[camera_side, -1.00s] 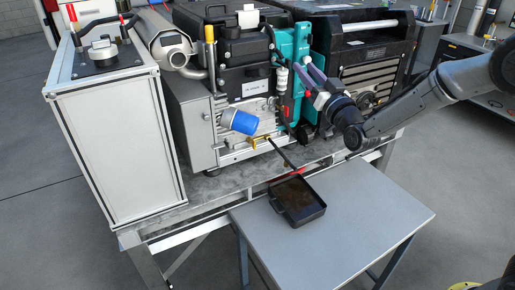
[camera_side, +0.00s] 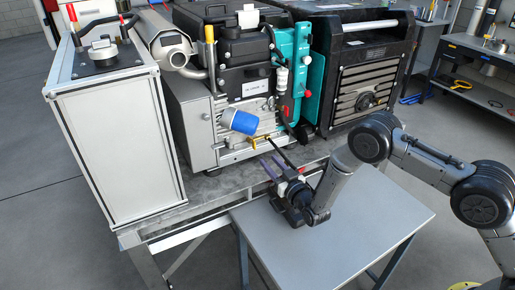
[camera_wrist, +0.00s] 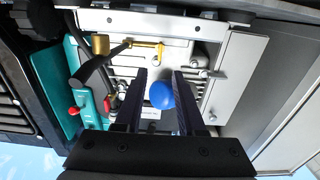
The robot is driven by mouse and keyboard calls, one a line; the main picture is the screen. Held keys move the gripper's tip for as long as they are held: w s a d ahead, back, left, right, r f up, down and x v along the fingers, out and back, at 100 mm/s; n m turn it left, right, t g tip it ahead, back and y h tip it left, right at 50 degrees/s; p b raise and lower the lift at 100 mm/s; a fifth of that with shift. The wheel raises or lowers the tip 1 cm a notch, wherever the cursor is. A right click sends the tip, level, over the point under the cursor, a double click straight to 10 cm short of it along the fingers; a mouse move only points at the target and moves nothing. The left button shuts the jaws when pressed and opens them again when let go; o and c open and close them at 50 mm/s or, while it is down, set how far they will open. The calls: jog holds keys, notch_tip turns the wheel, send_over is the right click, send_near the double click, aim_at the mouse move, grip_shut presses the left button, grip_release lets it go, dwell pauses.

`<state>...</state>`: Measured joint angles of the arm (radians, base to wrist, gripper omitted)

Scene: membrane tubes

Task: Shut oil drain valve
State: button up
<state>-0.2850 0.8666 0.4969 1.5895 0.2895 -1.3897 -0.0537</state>
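The oil drain valve (camera_side: 262,140) is a small yellow fitting low on the engine's front, below the blue oil filter (camera_side: 240,121). A black spout or hose (camera_side: 281,154) slants down from it. In the wrist view, the yellow valve handle (camera_wrist: 146,48) lies roughly level near the top, left of the fingers. My gripper (camera_side: 275,166) is open and empty, in front of and below the valve, its fingers pointing toward the engine. In the wrist view, the gap between the fingers (camera_wrist: 160,74) lines up with the blue filter (camera_wrist: 162,95), which is farther off. Whether the valve is open is unclear.
A grey side table (camera_side: 375,215) stands under my gripper. The black drain pan is hidden behind my gripper. A teal panel (camera_side: 290,65) and a black slatted unit (camera_side: 365,80) stand right of the valve; a white-sided box (camera_side: 120,130) stands left.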

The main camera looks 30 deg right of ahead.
aim_at(255, 145)
jog(key=w, duration=0.9)
grip_shut()
